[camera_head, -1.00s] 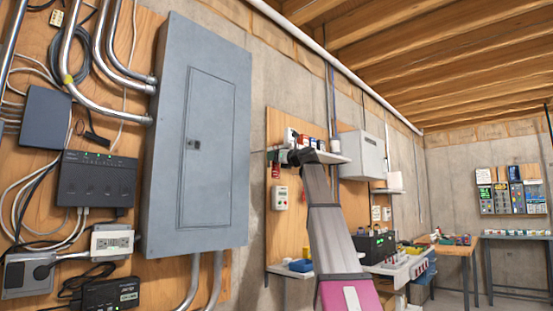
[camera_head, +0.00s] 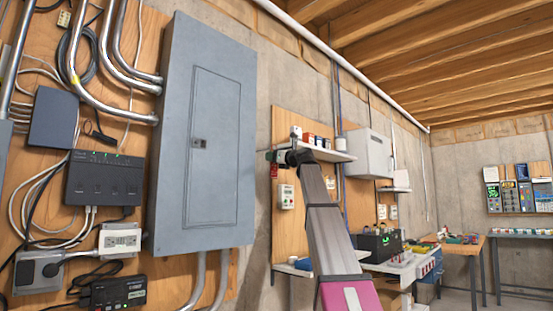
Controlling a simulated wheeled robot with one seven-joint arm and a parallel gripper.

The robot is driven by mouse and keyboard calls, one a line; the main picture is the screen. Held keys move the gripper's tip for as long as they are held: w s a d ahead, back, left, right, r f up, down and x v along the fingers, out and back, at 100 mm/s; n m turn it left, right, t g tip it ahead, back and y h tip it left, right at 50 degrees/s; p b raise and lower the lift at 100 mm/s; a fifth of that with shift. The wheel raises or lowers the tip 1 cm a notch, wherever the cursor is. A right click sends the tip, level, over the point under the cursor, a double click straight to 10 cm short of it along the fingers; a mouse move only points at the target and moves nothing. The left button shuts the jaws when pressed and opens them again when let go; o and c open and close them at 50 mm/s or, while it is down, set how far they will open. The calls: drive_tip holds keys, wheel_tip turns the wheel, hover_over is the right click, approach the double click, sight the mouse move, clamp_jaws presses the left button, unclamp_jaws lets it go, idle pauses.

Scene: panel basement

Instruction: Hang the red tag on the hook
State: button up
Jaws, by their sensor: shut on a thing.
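My arm reaches up and away from the bottom centre. My gripper (camera_head: 271,157) is at its far end, small in view, just right of the grey panel box and in front of the wooden board. It is shut on the red tag (camera_head: 275,172), which hangs just below the fingers with pale marks on its face. The tag appears clear of the panel box's right side. I cannot make out the hook; it is too small to tell or hidden.
The large grey electrical panel (camera_head: 205,140) fills the centre left, its door shut. A shelf (camera_head: 335,156) with small jars is behind my arm. A white meter (camera_head: 287,196) hangs on the board. Benches (camera_head: 470,249) stand at the back right.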

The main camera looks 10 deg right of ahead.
drive_tip(key=shift+w+a+f, duration=0.2)
drive_tip(key=shift+w+a, duration=0.45)
drive_tip(key=shift+w, duration=0.3)
drive_tip(key=shift+w+a+f, duration=0.2)
drive_tip(key=shift+w+a, duration=0.45)
drive_tip(key=shift+w, duration=0.25)
drive_tip(key=o, duration=1)
drive_tip(key=shift+c, duration=0.2)
